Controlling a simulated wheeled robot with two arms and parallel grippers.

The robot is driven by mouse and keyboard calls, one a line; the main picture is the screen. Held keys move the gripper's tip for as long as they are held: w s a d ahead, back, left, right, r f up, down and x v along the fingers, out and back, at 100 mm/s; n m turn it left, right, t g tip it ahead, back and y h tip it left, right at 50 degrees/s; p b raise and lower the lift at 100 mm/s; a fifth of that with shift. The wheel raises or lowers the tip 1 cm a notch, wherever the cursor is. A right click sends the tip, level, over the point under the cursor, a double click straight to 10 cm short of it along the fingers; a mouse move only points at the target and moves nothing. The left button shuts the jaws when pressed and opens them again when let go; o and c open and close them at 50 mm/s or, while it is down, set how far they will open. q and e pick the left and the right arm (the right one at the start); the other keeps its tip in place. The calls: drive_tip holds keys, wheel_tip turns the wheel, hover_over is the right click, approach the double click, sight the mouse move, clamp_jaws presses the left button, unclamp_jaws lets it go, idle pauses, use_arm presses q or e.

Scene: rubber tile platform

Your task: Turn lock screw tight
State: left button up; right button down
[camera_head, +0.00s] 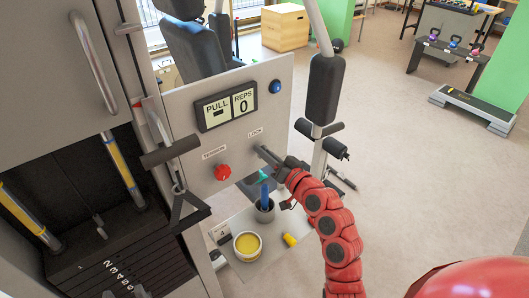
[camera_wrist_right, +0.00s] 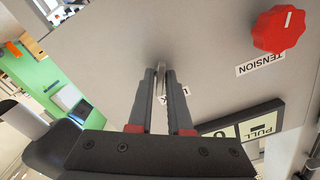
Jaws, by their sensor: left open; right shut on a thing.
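The lock screw (camera_wrist_right: 160,82) is a thin grey metal piece on the upright grey panel (camera_head: 269,98), by the LOCK label. In the right wrist view it stands between the two dark fingers of my right gripper (camera_wrist_right: 160,75), which are shut on it. The LOCK label is partly hidden behind a finger there. In the head view my red right arm reaches up from the lower right. Its gripper (camera_head: 264,155) is just under the LOCK label and hides most of the screw. My left gripper is not in view.
A red TENSION knob (camera_head: 222,172) is left of the lock, below a PULL/REPS display (camera_head: 228,106). A blue button (camera_head: 276,86) is at the upper right. Below are a yellow-filled tub (camera_head: 247,244) and a dark cup (camera_head: 264,211). Open floor lies to the right.

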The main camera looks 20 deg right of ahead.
drive_tip(key=shift+m, duration=0.3)
drive_tip(key=m+p, duration=0.1)
drive_tip(key=m, duration=0.3)
drive_tip(key=shift+d+m, duration=0.1)
drive_tip(key=shift+m, duration=0.2)
drive_tip(key=m+p, duration=0.1)
drive_tip(key=m, duration=0.5)
drive_tip(key=shift+f+p, duration=0.15)
drive_tip(key=shift+p, duration=0.15)
drive_tip(key=shift+m, duration=0.4)
drive_tip(key=shift+f, duration=0.1)
drive_tip(key=c, duration=1)
unclamp_jaws()
drive_tip(key=shift+o, duration=0.2)
